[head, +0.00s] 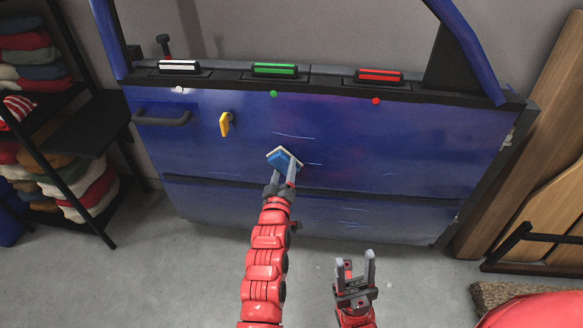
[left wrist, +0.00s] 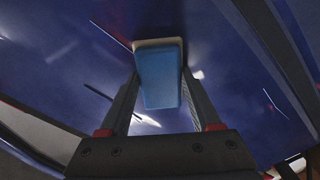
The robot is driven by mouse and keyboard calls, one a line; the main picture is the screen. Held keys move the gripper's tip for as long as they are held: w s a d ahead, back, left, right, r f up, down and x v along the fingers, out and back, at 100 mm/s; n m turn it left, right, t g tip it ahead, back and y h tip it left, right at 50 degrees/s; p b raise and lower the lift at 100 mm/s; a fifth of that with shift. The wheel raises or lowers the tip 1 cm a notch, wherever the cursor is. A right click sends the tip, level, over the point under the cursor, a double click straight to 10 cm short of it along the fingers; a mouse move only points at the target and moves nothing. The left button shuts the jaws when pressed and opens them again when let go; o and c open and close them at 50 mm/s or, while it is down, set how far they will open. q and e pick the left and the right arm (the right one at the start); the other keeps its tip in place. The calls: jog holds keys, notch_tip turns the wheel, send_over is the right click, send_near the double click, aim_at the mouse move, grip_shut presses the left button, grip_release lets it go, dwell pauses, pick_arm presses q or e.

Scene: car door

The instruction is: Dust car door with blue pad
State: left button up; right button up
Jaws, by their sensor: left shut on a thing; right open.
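The dark blue car door (head: 400,140) stands upright across the head view, with thin pale streaks on its middle and lower panel. My left gripper (head: 284,168) is shut on the blue pad (head: 283,159), which has a pale face toward the door. The pad is at the middle of the panel, against or very close to it; I cannot tell if it touches. In the left wrist view the pad (left wrist: 158,78) sits between both fingers, with pale streaks on the door around it. My right gripper (head: 357,262) is open and empty, low in front of the door.
White (head: 179,67), green (head: 274,69) and red (head: 379,76) handled blocks sit on the door's top ledge. A yellow piece (head: 225,124) is on the panel near the door handle (head: 161,118). A shelf of folded cloth (head: 30,60) stands left; wooden boards (head: 545,150) stand right.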

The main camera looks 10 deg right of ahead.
pick_arm(q)
jog(key=shift+w+a, duration=0.15)
jog(key=shift+a, duration=0.4)
jog(key=shift+w+a+f+b, duration=0.1)
jog(key=shift+w+a+b, duration=0.25)
jog(key=shift+a, duration=0.65)
jog(key=shift+w+a+b, duration=0.2)
jog(key=shift+w+a, duration=0.1)
jog(key=shift+a, duration=0.65)
jog(key=shift+w+a+f+b, duration=0.1)
jog(key=shift+w+a+b, duration=0.25)
jog(key=shift+a, duration=0.65)
jog(key=shift+w+a+r, duration=0.1)
jog(key=shift+a+r, duration=0.1)
jog(key=shift+a, duration=0.3)
jog(key=p+v, duration=0.1)
jog(key=v, duration=0.5)
jog(key=shift+p, duration=0.4)
